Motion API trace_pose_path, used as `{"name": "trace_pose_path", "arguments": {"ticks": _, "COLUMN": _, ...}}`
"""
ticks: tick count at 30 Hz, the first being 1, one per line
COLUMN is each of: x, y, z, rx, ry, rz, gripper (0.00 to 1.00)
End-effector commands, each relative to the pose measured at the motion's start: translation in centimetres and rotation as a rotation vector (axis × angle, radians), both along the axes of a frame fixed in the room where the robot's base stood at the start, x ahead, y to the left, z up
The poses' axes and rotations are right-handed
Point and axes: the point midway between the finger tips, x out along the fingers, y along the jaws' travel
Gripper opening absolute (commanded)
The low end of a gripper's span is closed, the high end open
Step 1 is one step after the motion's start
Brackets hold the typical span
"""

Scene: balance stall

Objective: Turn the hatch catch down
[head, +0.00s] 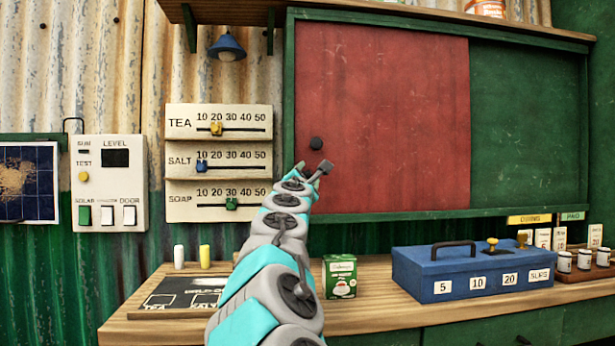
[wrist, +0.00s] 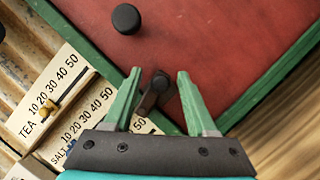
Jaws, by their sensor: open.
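The hatch catch (wrist: 158,84) is a small dark bar with a rounded end, near the lower left corner of the red hatch panel (head: 385,120). In the wrist view it lies slanted between the two green fingers of my gripper (wrist: 158,82). The fingers are open, one on each side, with gaps visible; I see no clear contact. In the head view my gripper (head: 312,170) is at the panel's left edge, and my arm hides much of the catch area. A round black knob (head: 316,143) sits on the panel just above; it also shows in the wrist view (wrist: 127,18).
A board with TEA, SALT and SOAP sliders (head: 218,163) is close on the left. Below are a wooden counter (head: 385,285), a green tea box (head: 340,276) and a blue cash box (head: 472,270). A blue lamp (head: 227,46) hangs above left.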

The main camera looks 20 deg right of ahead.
Motion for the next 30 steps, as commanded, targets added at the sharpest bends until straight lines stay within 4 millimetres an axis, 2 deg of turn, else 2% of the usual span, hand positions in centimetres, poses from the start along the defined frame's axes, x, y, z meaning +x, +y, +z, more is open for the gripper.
{"name": "trace_pose_path", "arguments": {"ticks": 2, "x": 0.00, "y": 0.00, "z": -0.01, "rx": 0.000, "ry": 0.000, "rz": 0.000, "gripper": 0.51}}
{"name": "trace_pose_path", "arguments": {"ticks": 15, "x": 0.00, "y": 0.03, "z": -0.02, "rx": 0.000, "ry": 0.000, "rz": 0.000, "gripper": 0.02}}
{"name": "trace_pose_path", "arguments": {"ticks": 24, "x": 0.02, "y": 0.06, "z": -0.03, "rx": 0.006, "ry": -0.001, "rz": 0.001, "gripper": 0.00}}
{"name": "trace_pose_path", "arguments": {"ticks": 30, "x": 0.03, "y": 0.13, "z": -0.39, "rx": 0.133, "ry": -0.038, "rz": 0.004, "gripper": 0.00}}
